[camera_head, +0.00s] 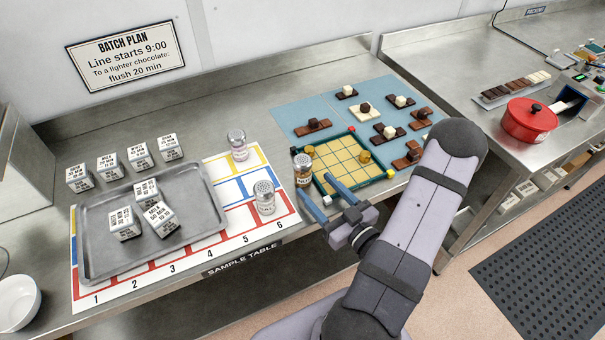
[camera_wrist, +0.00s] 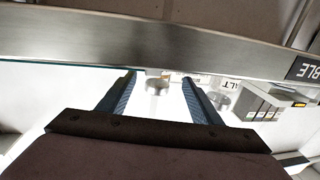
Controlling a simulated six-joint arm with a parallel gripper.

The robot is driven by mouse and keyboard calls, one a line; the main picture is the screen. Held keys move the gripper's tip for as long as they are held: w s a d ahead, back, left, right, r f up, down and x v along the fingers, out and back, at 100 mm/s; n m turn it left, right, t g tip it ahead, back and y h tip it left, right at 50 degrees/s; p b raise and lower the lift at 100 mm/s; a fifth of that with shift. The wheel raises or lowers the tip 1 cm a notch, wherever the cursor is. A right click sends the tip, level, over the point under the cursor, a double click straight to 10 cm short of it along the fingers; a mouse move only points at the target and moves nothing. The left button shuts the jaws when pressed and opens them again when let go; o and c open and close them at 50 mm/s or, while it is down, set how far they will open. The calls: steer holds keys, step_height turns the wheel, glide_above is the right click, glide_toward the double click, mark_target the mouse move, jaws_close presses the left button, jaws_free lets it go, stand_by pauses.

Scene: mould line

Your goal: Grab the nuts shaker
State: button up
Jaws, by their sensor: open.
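The nuts shaker (camera_head: 303,173) is a small upright jar with brown contents, a pale label and a metal lid. It stands between the numbered mat and the green-edged board. My gripper (camera_head: 322,192) is open and empty on the near side of it, fingers pointing toward it. In the wrist view a metal-topped shaker (camera_wrist: 157,86) shows between the fingertips of my gripper (camera_wrist: 159,78); its label cannot be read there. A shaker with white contents (camera_head: 265,198) stands left of the nuts shaker, and a pinkish one (camera_head: 237,146) stands farther back.
A grey tray (camera_head: 97,262) with lettered white blocks lies on the numbered mat (camera_head: 270,228), more blocks behind it. The green-edged board (camera_head: 345,192) with small round pieces is close on the right. Chocolate pieces lie on blue mats (camera_head: 290,118) beyond.

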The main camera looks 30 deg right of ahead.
mark_target(308, 178)
steer(key=shift+w+a+p, duration=0.15)
steer(key=shift+w+p, duration=0.3)
steer(key=shift+w, duration=0.6)
steer(key=shift+w+r, duration=0.1)
steer(key=shift+w+a+p, duration=0.1)
steer(key=shift+w+p, duration=0.15)
steer(key=shift+p, duration=0.05)
steer(key=shift+w+a+p, duration=0.15)
steer(key=shift+w+p, duration=0.4)
steer(key=shift+w, duration=0.55)
steer(key=shift+w+a+p, duration=0.1)
steer(key=shift+w+p, duration=0.4)
steer(key=shift+w, duration=0.6)
steer(key=shift+c, duration=0.7)
steer(key=c, duration=1.1)
